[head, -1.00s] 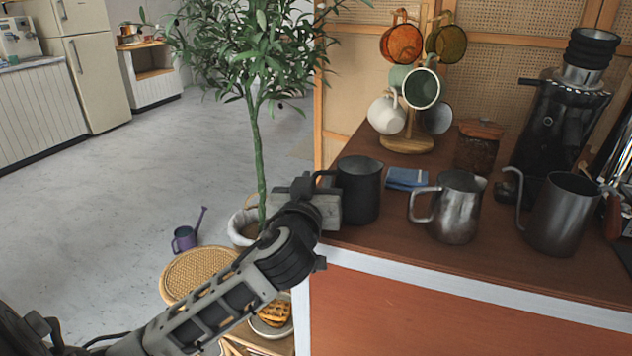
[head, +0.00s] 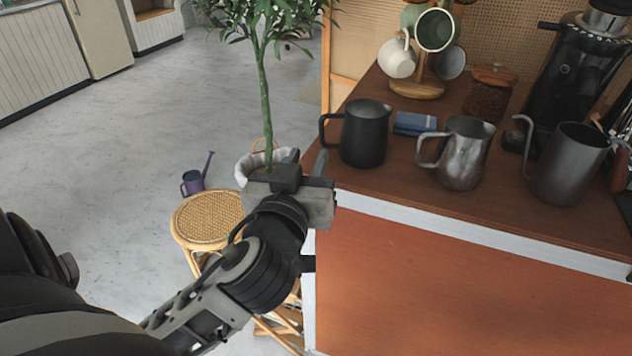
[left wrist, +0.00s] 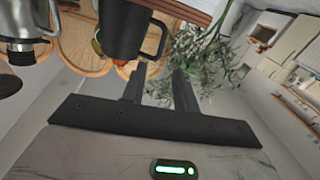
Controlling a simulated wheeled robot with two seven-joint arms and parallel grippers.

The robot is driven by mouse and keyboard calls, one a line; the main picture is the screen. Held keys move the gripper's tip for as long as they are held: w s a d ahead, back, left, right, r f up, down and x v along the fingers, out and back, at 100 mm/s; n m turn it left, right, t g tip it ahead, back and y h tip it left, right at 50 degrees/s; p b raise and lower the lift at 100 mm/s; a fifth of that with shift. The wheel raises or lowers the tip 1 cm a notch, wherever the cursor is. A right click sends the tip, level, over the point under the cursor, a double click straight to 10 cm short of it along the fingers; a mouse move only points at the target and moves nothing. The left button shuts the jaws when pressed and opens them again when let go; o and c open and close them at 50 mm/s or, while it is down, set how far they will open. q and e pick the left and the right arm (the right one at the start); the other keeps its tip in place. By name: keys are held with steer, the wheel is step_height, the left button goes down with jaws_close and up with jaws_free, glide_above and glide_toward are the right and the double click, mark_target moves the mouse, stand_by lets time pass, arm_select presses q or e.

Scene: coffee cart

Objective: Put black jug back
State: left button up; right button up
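The black jug (head: 365,138) stands upright on the wooden counter (head: 420,190) near its left end, with its handle toward the left. It also shows at the top of the left wrist view (left wrist: 122,30), where the picture is turned over. My left gripper (head: 306,160) is beside the counter's left front corner, just in front of and left of the jug. Its two fingers (left wrist: 160,78) are apart with nothing between them, and the handle is outside them. My right gripper is in neither view.
A steel pitcher (head: 465,155) and a larger dark kettle-like pitcher (head: 565,165) stand right of the jug. A blue cloth (head: 415,123) lies behind. A mug stand (head: 417,88) is farther back. A rattan stool (head: 210,215) and potted plant (head: 262,110) are left of the counter.

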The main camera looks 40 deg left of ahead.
arm_select(q)
steer(key=s+d+f+m+g+h, duration=0.1)
steer(key=s+d+f+m+h, duration=0.1)
steer(key=f, duration=0.6)
steer(key=s+d+f+m+g+h, duration=0.2)
steer(key=s+d+f+h, duration=0.2)
steer(key=d+f, duration=0.3)
steer(key=s+d+f+m+g+h, duration=0.2)
steer(key=s+d+f+m+h, duration=0.1)
steer(key=f, duration=0.6)
steer(key=shift+d+h, duration=0.8)
steer(key=shift+d, duration=0.15)
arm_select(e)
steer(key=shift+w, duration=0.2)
arm_select(q)
steer(key=shift+a+r+m+g+p, duration=0.3)
steer(key=shift+r+g+p, duration=0.15)
steer(key=shift+p, duration=1.15)
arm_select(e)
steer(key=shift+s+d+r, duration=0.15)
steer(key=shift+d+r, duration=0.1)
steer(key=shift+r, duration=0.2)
